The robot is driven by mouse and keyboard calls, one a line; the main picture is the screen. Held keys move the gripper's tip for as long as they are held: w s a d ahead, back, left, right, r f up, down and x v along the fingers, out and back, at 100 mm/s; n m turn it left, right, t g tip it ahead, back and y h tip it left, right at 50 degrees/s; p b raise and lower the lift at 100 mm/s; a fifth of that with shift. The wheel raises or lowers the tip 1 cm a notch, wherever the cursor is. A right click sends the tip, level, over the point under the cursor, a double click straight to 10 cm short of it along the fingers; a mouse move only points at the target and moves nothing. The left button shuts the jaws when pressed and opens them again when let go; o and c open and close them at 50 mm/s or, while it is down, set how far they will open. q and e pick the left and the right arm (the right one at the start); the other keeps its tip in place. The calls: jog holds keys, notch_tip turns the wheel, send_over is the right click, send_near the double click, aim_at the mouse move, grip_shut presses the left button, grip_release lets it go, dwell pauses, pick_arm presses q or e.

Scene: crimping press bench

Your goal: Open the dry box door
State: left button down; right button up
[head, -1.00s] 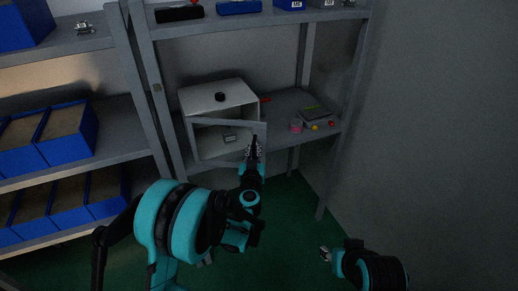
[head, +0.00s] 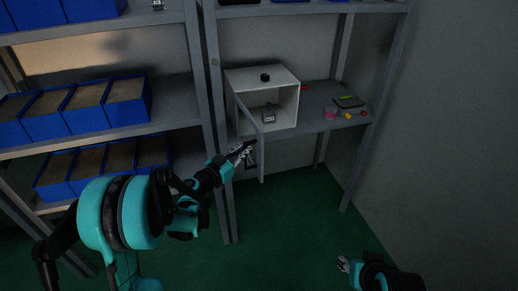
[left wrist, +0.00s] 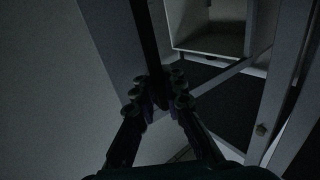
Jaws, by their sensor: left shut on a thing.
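The white dry box (head: 282,77) stands on the middle shelf, with a dark round knob on top. Its framed door (head: 261,160) is swung well out from the front, and the inside is exposed. A small grey device (head: 269,115) sits inside. My left gripper (head: 245,150) is at the door's outer side, shut on the dark door handle (head: 251,163). In the left wrist view the fingers (left wrist: 164,92) close around the dark handle bar (left wrist: 145,35). My right gripper (head: 343,264) hangs low over the floor, away from the box; its jaws are too small to read.
Blue bins (head: 100,100) fill the left shelves (head: 178,92). A pink jar (head: 330,113), a dark flat case (head: 348,101) and small coloured items lie right of the box. A shelf post (head: 215,120) stands just left of the door. The green floor is clear.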

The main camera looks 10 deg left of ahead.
pick_arm(q)
jog(key=s+a+m+g+h, duration=0.2)
jog(key=a+h, duration=0.1)
jog(key=a, duration=0.6)
jog(key=shift+m+h, duration=0.3)
jog(key=shift+m, duration=0.1)
jog(key=shift+f, duration=0.1)
jog(key=c, duration=1.6)
grip_release()
jog(key=shift+s, duration=0.1)
jog(key=shift+a, duration=0.1)
jog(key=v, duration=1.1)
jog(key=shift+s+a, duration=0.25)
jog(key=shift+s, duration=0.05)
